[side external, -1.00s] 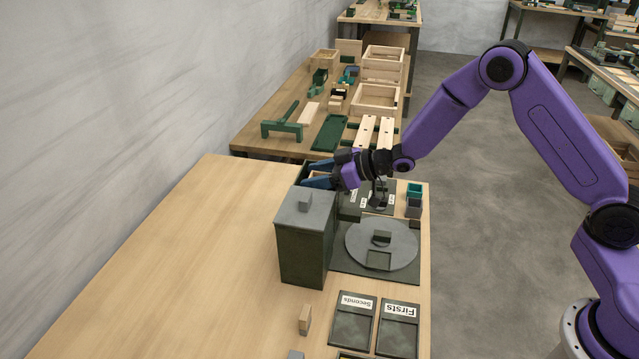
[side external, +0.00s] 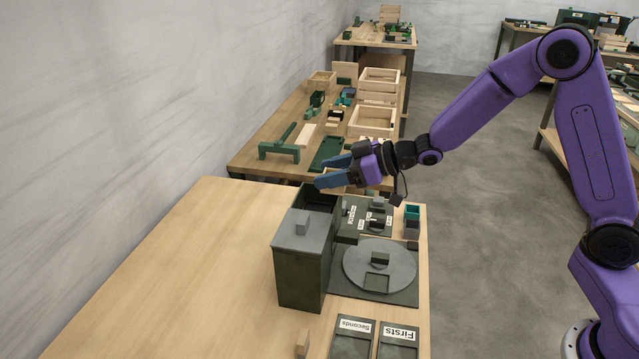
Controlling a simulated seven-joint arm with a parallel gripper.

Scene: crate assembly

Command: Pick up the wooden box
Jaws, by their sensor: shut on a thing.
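My gripper (side external: 325,173) has blue fingers and hangs above the open dark green bin at the back of the near bench. It is shut on the wooden box (side external: 336,174), of which only a small pale strip shows between the fingers. The fingers hide most of the box, so its full shape cannot be told. The box is held clear above the bin (side external: 318,194).
A tall green block with a grey lid (side external: 303,232) stands in front of the bin. A round grey turntable (side external: 380,267) and labelled trays (side external: 399,340) lie to the right. Wooden crates (side external: 372,121) stand on the bench behind. The near bench's left side is clear.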

